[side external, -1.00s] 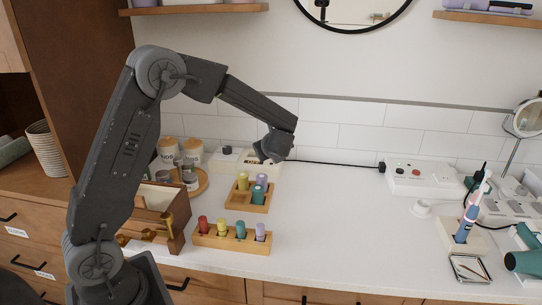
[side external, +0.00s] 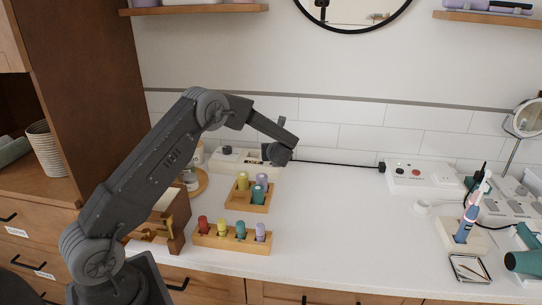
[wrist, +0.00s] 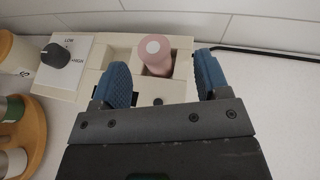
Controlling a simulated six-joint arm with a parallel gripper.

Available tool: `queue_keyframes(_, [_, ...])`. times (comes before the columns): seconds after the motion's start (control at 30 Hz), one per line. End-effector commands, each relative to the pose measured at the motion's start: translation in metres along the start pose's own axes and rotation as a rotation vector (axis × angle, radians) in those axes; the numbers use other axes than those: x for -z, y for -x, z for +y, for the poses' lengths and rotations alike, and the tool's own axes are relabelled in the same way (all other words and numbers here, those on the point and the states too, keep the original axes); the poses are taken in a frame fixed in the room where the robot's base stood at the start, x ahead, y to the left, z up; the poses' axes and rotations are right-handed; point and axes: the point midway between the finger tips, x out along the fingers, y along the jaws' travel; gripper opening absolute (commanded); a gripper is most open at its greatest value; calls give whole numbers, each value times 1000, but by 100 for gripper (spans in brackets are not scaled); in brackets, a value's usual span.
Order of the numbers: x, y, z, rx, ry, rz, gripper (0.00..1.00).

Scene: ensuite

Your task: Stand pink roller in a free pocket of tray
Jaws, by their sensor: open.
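The pink roller (wrist: 155,54) stands upright in a slot of a cream heater base with a LOW/HIGH dial (wrist: 80,60) in the wrist view. My gripper (wrist: 163,76) is open, its two blue fingertips to the left and right of the roller's near side; contact cannot be told. In the side view my gripper (side external: 268,153) is over the right end of the heater base (side external: 228,158), and the pink roller is hidden. The wooden tray (side external: 234,204) holds yellow (side external: 242,181), purple (side external: 262,181) and teal (side external: 257,195) rollers; its front left pocket looks free.
A wooden rack (side external: 206,241) with red, yellow, teal and purple pegs stands in front of the tray. A wooden box (side external: 170,225) and a round wooden stand with jars (side external: 192,183) are on the left.

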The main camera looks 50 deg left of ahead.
Motion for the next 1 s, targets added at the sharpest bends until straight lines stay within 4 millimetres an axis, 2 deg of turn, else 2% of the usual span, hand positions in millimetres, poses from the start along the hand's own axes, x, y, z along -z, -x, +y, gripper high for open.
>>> queue_keyframes(0.2, [4, -31, 9, -4, 1, 1, 69])
queue_keyframes(0.33, [4, -45, 8, -3, 2, 1, 69])
queue_keyframes(0.67, [4, -50, 8, -1, 0, 1, 68])
queue_keyframes(1.0, [4, -50, 8, -1, 0, 1, 35])
